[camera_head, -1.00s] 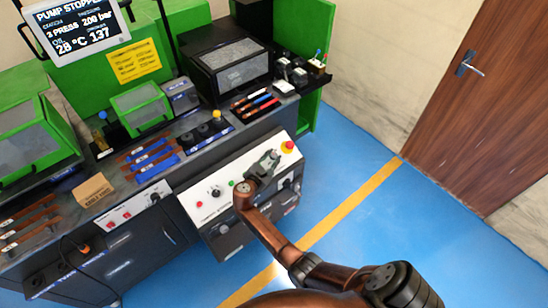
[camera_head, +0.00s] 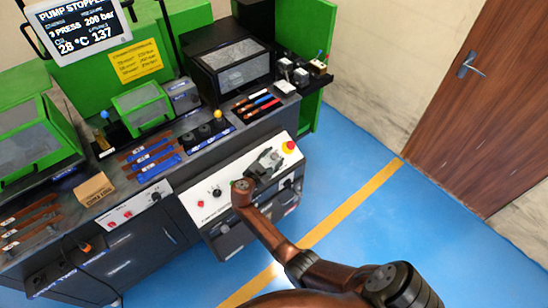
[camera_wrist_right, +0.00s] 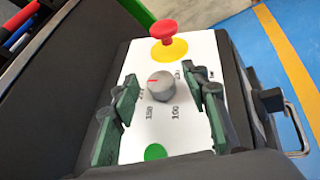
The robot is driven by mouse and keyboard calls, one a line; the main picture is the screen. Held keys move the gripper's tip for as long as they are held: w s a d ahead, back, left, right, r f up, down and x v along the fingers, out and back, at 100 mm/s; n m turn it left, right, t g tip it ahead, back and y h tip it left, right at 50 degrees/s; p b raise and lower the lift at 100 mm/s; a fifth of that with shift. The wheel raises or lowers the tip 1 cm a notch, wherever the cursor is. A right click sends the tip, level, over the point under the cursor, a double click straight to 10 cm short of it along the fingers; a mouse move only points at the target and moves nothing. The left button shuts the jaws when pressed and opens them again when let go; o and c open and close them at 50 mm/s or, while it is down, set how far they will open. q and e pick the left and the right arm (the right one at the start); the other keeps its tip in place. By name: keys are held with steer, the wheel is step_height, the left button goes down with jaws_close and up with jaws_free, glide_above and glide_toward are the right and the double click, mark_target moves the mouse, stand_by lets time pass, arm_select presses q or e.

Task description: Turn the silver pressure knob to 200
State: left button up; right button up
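The silver pressure knob (camera_wrist_right: 162,86) is a round grey dial on the white panel in the right wrist view. A red mark on its face points toward the picture's left, and printed numbers, including 150 and 100, surround it. My right gripper (camera_wrist_right: 169,86) is open, with one finger on each side of the knob and visible gaps between. In the head view the right gripper (camera_head: 266,162) is over the white panel (camera_head: 208,208) and hides the knob. My left gripper is not in view.
A red emergency button (camera_wrist_right: 163,30) on a yellow base stands above the knob in the wrist view. A green button (camera_wrist_right: 155,152) lies below it. A metal handle (camera_wrist_right: 298,130) sticks out at right. Blue floor (camera_head: 360,240) in front of the machine is clear.

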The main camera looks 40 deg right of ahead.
steer(key=shift+a, duration=0.15)
steer(key=v, duration=1.1)
steer(key=shift+s+a+r, duration=0.15)
steer(key=shift+s+a, duration=0.1)
